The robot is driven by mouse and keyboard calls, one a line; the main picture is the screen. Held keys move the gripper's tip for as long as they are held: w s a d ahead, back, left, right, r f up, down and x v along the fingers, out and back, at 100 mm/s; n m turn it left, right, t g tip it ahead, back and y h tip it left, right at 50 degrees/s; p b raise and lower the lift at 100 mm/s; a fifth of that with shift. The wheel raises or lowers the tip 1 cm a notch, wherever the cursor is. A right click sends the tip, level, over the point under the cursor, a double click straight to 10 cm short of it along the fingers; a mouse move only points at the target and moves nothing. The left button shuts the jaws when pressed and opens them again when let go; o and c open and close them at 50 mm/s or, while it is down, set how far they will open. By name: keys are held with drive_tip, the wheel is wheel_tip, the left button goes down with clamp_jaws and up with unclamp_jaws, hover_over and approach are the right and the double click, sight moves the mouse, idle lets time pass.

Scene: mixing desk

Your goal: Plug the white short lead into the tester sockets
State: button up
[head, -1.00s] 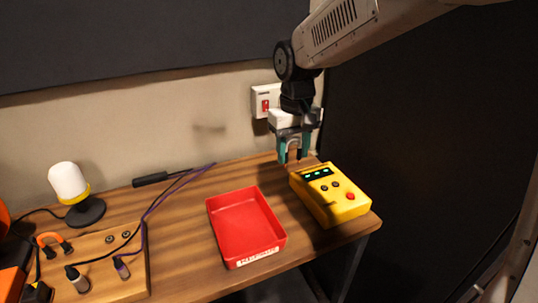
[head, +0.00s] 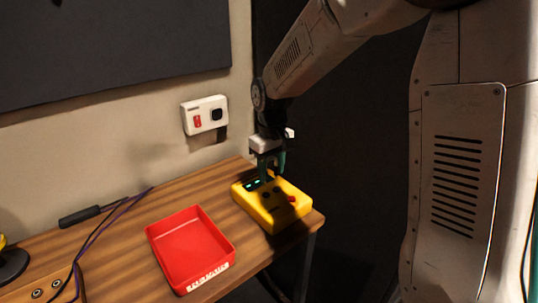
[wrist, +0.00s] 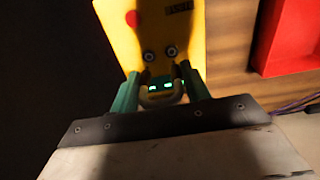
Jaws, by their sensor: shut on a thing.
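The yellow tester (head: 270,215) sits near the right end of the wooden desk, with lit green marks, a red button and two round dark sockets; in the wrist view its sockets (wrist: 160,53) show side by side. My gripper (head: 271,174) is above the tester, pointing down. In the wrist view my gripper (wrist: 160,92) is shut on the white short lead (wrist: 159,99), a pale curved piece between the teal fingers. The sockets look empty.
An empty red tray (head: 190,240) with a label stands left of the tester. A white wall box (head: 205,115) with a red switch is behind. A black-handled tool (head: 80,217) and dark cables lie at the left. Bare desk lies between tray and wall.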

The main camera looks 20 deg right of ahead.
sight(272, 158)
drive_tip(key=shift+f, duration=0.95)
drive_tip(key=shift+s+f, duration=0.15)
drive_tip(key=shift+f, duration=0.7)
drive_tip(key=shift+f, duration=0.65)
idle(1.0)
drive_tip(key=o, duration=1.4)
drive_tip(key=shift+c, duration=0.2)
drive_tip(key=shift+r, duration=0.1)
wheel_tip(272, 158, up, 8)
drive_tip(key=shift+f, duration=0.15)
